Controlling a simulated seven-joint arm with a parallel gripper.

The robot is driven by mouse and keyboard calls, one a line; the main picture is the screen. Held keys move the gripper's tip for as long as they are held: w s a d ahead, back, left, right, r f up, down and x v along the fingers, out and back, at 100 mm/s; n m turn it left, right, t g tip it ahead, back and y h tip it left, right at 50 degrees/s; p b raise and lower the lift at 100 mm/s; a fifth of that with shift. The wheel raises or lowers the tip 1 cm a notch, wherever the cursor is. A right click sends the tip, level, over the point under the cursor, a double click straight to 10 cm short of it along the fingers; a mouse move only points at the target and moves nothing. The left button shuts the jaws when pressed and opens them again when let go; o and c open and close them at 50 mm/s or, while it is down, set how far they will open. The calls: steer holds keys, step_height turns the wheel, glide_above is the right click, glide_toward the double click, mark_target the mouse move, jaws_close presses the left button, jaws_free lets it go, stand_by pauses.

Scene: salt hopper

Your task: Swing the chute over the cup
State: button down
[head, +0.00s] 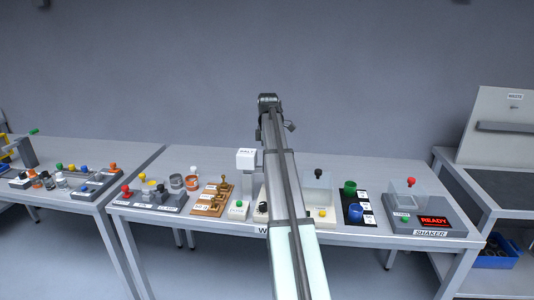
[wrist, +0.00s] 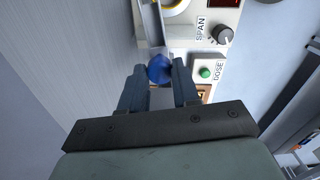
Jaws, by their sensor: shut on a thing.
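The white salt hopper (head: 246,160) stands on the middle table, just left of my arm in the head view. In the wrist view, my gripper (wrist: 158,72) has its two fingers on either side of a round blue knob (wrist: 159,69) and is shut on it. A pale, see-through part shows just beyond the knob; it may be the chute, but I cannot tell its full shape. A yellow ring (wrist: 177,8) around a pale round shape is cut off at the top edge; I cannot tell whether it is the cup. My arm hides my gripper in the head view.
Beside the knob are a green DOSE button (wrist: 205,72) and a dark SPAN dial (wrist: 222,34). A clear box with a black knob (head: 318,174) and the SHAKER unit (head: 419,215) stand to the right.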

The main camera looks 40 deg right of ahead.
steer(key=shift+s+a+m, duration=0.45)
steer(key=shift+s+m, duration=0.1)
steer(key=shift+m, duration=0.35)
steer(key=c, duration=0.8)
jaws_free()
step_height(320, 180, up, 12)
stand_by(0.4)
